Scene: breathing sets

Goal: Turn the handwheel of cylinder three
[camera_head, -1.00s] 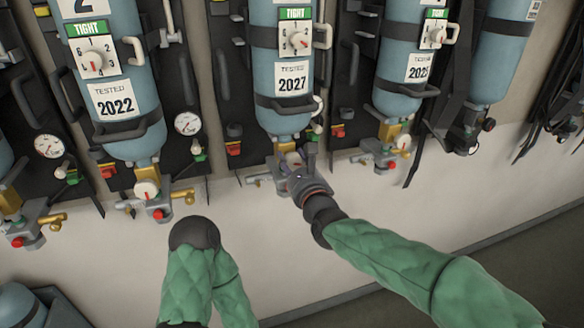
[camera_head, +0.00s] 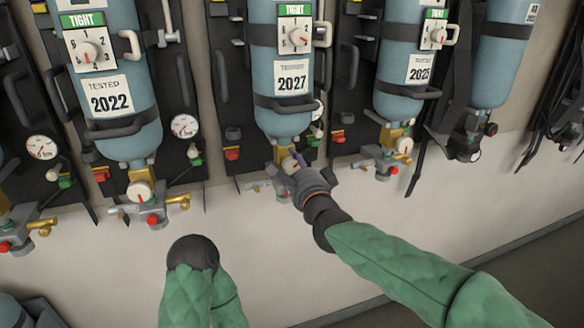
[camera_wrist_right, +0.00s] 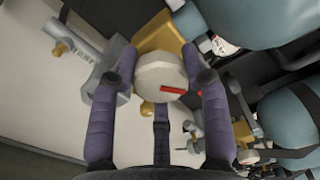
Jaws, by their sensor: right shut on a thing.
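The middle blue cylinder (camera_head: 282,62) bears a TESTED 2027 label; its number is out of the picture. Its handwheel (camera_head: 289,165) is a pale round knob under a brass valve, partly hidden by my right gripper (camera_head: 298,170). The red mark points to the right in that view. My left arm ends in a dark joint at the lower middle; its gripper does not show.
The cylinder labelled 2022 (camera_head: 112,125) and the one labelled 2025 (camera_head: 408,85) hang on either side, with similar valves below. A TIGHT dial (camera_head: 295,37) is on the middle cylinder. The pale wall (camera_head: 255,265) below the valves is clear.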

